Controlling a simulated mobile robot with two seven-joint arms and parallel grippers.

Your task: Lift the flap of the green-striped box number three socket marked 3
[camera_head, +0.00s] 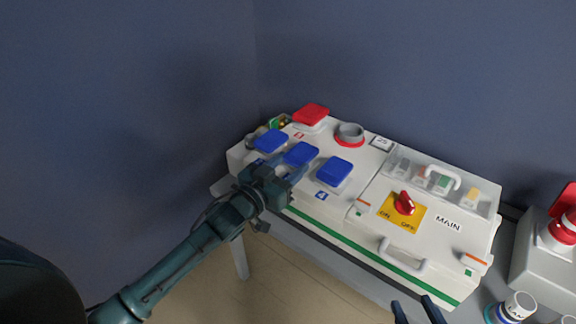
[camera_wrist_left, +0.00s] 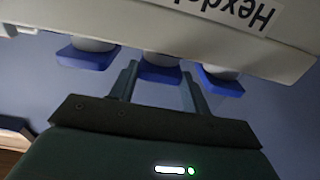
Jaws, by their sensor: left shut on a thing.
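The green-striped box (camera_head: 330,240) is white, with three blue socket flaps in a row. The middle blue flap (camera_head: 301,153) sits between the left blue flap (camera_head: 271,140) and the right blue flap (camera_head: 335,170), which has a label 4 below it. No 3 marking is readable; my gripper covers the area below the middle flap. My left gripper (camera_head: 284,170) is at the middle flap's front edge. In the left wrist view its fingers (camera_wrist_left: 160,84) lie on either side of the middle flap (camera_wrist_left: 160,72), shut on it. My right gripper (camera_head: 416,312) shows only spread fingertips at the bottom edge.
A red flap (camera_head: 311,112) and a grey round socket (camera_head: 350,132) are behind the blue flaps. To the right are a red knob (camera_head: 404,204) on a yellow plate, a clear cover (camera_head: 440,180) and a white handle (camera_head: 402,262). A grey box (camera_head: 545,262) stands at far right.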

